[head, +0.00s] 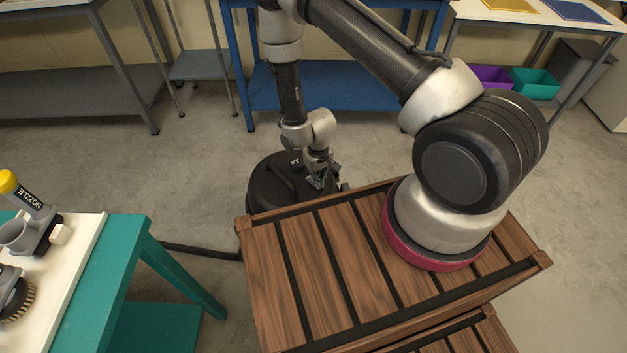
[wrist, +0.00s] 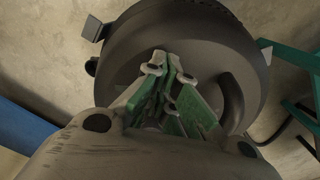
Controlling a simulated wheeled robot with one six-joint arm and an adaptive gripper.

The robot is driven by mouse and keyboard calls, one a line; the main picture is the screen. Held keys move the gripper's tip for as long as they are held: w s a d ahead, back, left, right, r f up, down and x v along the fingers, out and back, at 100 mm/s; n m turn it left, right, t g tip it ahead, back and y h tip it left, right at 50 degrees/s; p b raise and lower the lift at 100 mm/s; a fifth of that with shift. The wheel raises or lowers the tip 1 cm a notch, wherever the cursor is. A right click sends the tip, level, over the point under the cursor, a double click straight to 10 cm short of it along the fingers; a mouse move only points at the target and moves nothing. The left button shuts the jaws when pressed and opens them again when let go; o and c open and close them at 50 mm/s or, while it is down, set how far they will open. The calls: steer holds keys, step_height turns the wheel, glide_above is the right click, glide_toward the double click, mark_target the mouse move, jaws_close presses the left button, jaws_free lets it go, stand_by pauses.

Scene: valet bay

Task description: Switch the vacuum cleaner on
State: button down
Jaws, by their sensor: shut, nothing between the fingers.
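The vacuum cleaner (head: 268,187) is a round black drum on the floor, partly hidden behind my arm and my wooden deck. In the wrist view its black domed lid (wrist: 200,35) fills the middle, with a dark curved handle or hose (wrist: 234,100) on the right and grey clips at the rim. My gripper (head: 318,182) points down over the right part of the lid. In the wrist view the fingertips of my gripper (wrist: 167,62) are together and empty, over the lid. I cannot tell whether they touch it. No switch is clearly visible; the fingers cover part of the lid.
A black hose (head: 200,250) runs along the floor to the left. A teal table (head: 135,265) at left holds a yellow-capped nozzle (head: 30,195) and a brush (head: 15,300). A blue bench (head: 350,85) stands behind the vacuum. Open floor lies to the vacuum's left.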

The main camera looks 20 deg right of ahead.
steer(key=shift+f, duration=0.35)
steer(key=shift+r, duration=3.5)
steer(key=shift+s, duration=0.1)
